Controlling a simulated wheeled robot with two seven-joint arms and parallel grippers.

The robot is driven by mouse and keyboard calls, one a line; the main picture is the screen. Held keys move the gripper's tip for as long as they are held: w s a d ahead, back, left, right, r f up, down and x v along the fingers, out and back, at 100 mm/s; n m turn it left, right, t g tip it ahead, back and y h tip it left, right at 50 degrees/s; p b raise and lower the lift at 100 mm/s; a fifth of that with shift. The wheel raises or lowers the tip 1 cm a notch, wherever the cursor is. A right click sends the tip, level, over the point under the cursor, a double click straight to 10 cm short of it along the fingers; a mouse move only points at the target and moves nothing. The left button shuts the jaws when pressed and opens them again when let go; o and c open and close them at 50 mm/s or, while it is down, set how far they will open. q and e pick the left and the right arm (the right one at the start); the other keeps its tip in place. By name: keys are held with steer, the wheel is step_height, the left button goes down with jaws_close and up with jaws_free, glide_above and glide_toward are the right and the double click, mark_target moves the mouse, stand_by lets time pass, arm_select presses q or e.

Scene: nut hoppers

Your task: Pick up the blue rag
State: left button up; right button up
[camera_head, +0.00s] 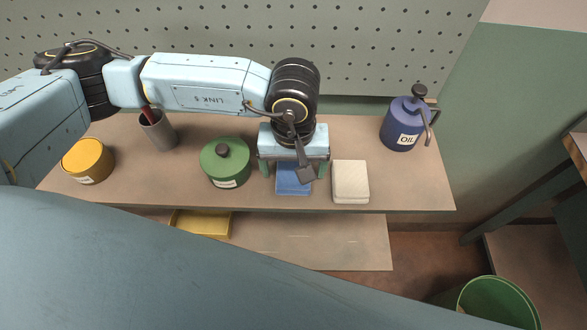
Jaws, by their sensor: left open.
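The blue rag (293,184) lies folded flat on the brown workbench shelf (420,180), near its front edge. My left gripper (294,172) is above the rag and hides its back part. Its fingers are apart, one toward each side of the rag, and it looks open and empty. I cannot tell whether the fingertips touch the shelf. My right gripper is not in view.
A stack of cream cloths (350,182) lies close right of the rag, and a green lidded pot (225,164) stands close left. A blue oil can (404,124), a grey cup (158,130) and a yellow tin (86,160) stand farther off. A pegboard (400,50) rises behind.

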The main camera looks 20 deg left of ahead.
arm_select(q)
steer(key=c, duration=1.1)
steer(key=shift+o, duration=0.2)
step_height(320, 180, up, 10)
